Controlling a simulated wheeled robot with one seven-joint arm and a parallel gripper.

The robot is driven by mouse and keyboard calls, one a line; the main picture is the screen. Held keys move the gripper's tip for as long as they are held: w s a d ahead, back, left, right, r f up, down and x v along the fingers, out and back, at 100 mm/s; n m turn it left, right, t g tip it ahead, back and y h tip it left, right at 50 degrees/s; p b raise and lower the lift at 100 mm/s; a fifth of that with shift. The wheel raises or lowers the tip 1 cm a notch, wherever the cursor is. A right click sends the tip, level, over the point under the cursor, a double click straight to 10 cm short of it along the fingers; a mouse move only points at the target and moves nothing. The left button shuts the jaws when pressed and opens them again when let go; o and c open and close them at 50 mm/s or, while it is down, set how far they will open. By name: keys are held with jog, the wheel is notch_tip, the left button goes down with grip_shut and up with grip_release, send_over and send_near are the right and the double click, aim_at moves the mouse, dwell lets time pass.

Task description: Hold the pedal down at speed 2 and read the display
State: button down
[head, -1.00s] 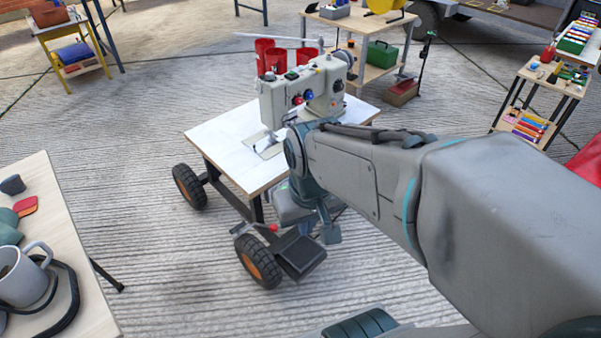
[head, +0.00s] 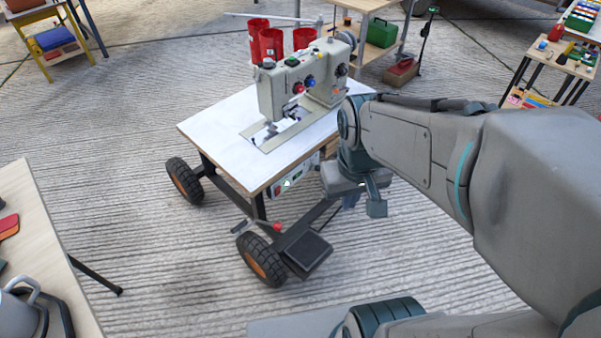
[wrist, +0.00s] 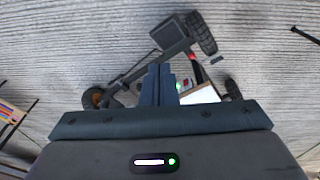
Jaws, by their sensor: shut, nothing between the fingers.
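The flat black pedal (head: 308,252) lies low beside the front wheel of the sewing machine table (head: 215,133). It also shows near the top of the wrist view (wrist: 174,30). A small control box with a lit display (head: 291,183) hangs under the table's front edge; its figures are too small to read. In the wrist view, the box (wrist: 184,86) is partly hidden behind my fingers. My gripper (wrist: 158,68) is shut and empty, apart from the pedal.
The sewing machine (head: 300,82) stands on the wheeled table, with red cups (head: 267,45) behind it. A front wheel (head: 262,260) is directly left of the pedal. A bench with a mug (head: 20,305) is at the lower left. The concrete floor between them is mostly clear.

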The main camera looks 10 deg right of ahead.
jog(key=w+d+f+n+g+h+b, duration=0.1)
jog(key=w+d+f+n+h+b, duration=0.15)
jog(key=w+f+n, duration=0.45)
jog(key=n+g+y+b, duration=0.2)
jog(key=n+b, duration=0.5)
jog(key=n, duration=1)
send_over(314, 254)
jog(key=w+a, duration=0.2)
notch_tip(314, 254, down, 39)
jog(key=shift+d+r, duration=0.15)
jog(key=shift+d, duration=0.1)
jog(key=f+b, duration=0.2)
jog(key=f, duration=0.2)
jog(key=s+f+b, duration=0.1)
jog(key=f+b, duration=0.1)
jog(key=f, duration=0.3)
jog(key=d+f+b, duration=0.1)
jog(key=f+b, duration=0.1)
jog(key=f, duration=0.2)
jog(key=shift+s+f, duration=0.3)
jog(key=shift+f, duration=0.05)
jog(key=shift+d+f, duration=0.1)
